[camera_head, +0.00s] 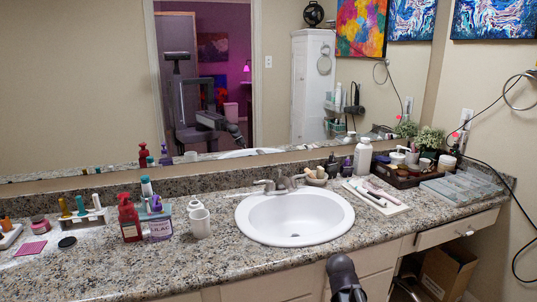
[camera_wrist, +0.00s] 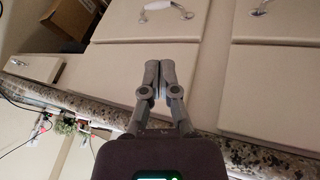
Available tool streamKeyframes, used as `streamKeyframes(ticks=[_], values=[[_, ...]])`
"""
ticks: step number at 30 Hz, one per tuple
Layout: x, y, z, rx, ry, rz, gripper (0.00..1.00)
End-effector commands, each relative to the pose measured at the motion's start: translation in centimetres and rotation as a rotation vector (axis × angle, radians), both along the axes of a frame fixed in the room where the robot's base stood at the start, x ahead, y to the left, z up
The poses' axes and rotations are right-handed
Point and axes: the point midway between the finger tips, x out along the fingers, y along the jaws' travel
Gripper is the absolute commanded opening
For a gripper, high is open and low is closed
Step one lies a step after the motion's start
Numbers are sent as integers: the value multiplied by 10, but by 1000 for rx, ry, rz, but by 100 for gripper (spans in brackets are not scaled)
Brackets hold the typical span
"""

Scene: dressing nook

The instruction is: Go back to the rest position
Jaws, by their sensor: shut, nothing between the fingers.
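My gripper (camera_wrist: 158,75) shows in the wrist view with its two fingers together and nothing between them. It is in front of the pale cabinet drawers (camera_wrist: 190,45) below the counter edge. In the head view a dark part of my arm (camera_head: 344,275) shows at the bottom, in front of the vanity. The fingers cannot be made out in that view.
A drawer at right (camera_head: 466,233) looks partly open, with a cardboard box (camera_head: 447,272) below.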

Motion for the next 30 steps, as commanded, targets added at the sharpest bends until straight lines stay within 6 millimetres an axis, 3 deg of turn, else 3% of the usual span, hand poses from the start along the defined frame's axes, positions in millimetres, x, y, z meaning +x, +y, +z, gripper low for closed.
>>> streamKeyframes(ticks=[1,6,19,30], values=[[-17,9,-12,41,51,-10,0],[-55,34,-30,154,200,-34,0],[-119,74,-48,320,441,-38,0],[-116,73,-11,317,436,-39,0]])
